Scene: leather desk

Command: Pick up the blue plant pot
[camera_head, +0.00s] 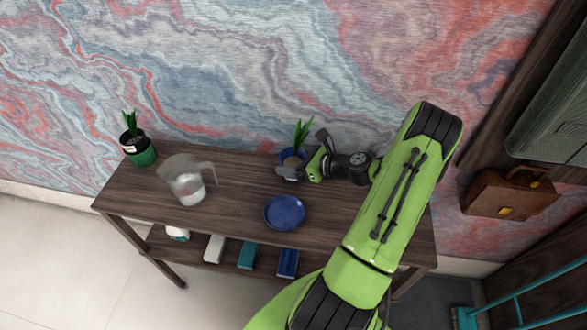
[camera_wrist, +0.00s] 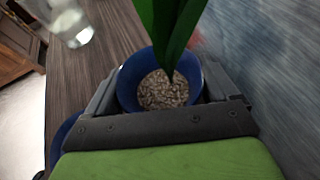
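The blue plant pot (camera_head: 283,156) stands upright on the dark wooden table (camera_head: 240,174), near the wall. It holds pale gravel and a green leafy plant (camera_head: 302,134). In the wrist view, the pot (camera_wrist: 127,85) lies between the two fingers of my gripper (camera_wrist: 161,90), close to both. In the head view, my gripper (camera_head: 304,153) reaches in from the right at pot height. One finger passes in front of the pot and the other stands apart behind it. The fingers look open around the pot; the pot's lower part is hidden.
A blue plate (camera_head: 284,213) lies in front of the pot. A clear pitcher (camera_head: 187,182) stands to the left. A green pot with a plant (camera_head: 138,150) is at the far left. Several items sit on the lower shelf. The patterned wall (camera_head: 220,70) is close behind.

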